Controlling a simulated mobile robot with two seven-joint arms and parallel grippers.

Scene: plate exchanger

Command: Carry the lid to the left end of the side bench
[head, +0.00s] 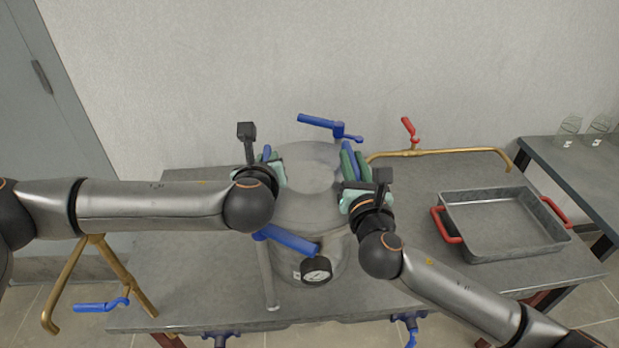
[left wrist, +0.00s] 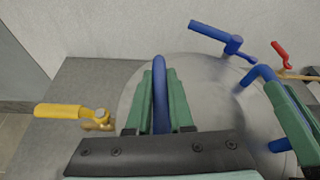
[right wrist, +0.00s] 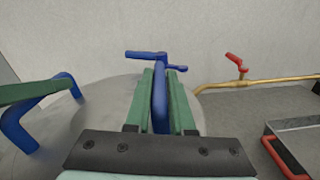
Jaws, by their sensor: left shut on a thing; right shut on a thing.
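The lid (head: 315,160) is a round grey metal disc with two blue handles, at the top of a metal vessel (head: 335,262) in the head view. Whether it rests on the rim or is slightly raised I cannot tell. My left gripper (head: 268,168) is shut on the left blue handle (left wrist: 160,90). My right gripper (head: 352,170) is shut on the right blue handle (right wrist: 159,95). Both arms cover parts of the lid's edge. A dark side bench (head: 575,158) stands at the far right, partly out of view.
A metal tray (head: 500,250) with red handles lies on the main bench (head: 190,285), right of the vessel. A brass pipe (head: 450,153) with a red lever runs behind. A blue-levered valve (head: 325,124) is behind the lid. A gauge (head: 316,270) is in front. Glass jars (head: 570,127) stand on the side bench.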

